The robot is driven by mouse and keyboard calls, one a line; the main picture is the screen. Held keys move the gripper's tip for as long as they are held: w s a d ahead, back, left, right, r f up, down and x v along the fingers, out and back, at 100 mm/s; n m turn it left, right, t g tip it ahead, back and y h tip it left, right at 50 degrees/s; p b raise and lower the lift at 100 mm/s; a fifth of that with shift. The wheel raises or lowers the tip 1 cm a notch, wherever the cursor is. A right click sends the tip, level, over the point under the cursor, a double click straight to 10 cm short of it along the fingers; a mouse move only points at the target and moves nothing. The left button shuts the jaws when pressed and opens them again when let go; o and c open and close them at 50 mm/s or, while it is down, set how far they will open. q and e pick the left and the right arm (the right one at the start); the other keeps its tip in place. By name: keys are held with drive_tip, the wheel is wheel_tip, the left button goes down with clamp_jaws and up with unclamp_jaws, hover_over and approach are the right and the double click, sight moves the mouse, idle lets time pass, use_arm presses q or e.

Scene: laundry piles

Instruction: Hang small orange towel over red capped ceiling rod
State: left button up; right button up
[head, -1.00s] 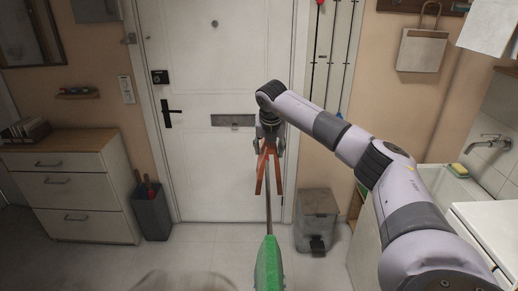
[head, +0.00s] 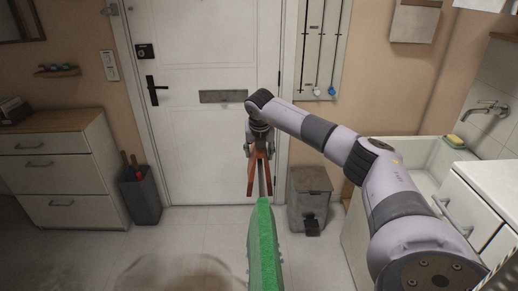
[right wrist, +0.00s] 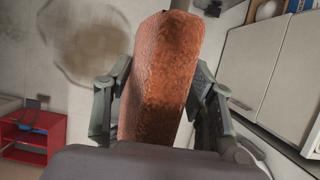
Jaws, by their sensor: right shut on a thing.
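The small orange towel (head: 252,176) hangs from my right gripper (head: 260,148) in the middle of the head view. It falls as two narrow flaps, like an upside-down V. A thin rod (head: 262,184) shows between the flaps and runs back from the green cloth near me. I cannot tell whether the towel's fold touches the rod. In the right wrist view the towel (right wrist: 165,85) fills the space between the fingers, and the right gripper (right wrist: 160,95) is shut on it. No red cap shows on this rod. My left gripper is not in view.
A green cloth (head: 264,240) hangs over the rod's near end. Beyond are a white door (head: 200,130), a grey bin (head: 308,195) and a drawer chest (head: 60,170). Pull cords with knobs (head: 331,91) hang on the wall. A sink (head: 425,165) stands right.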

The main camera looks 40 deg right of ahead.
drive_tip(key=shift+f, duration=0.25)
drive_tip(key=o, duration=1.3)
drive_tip(key=shift+o, duration=0.2)
drive_tip(key=v, duration=1.2)
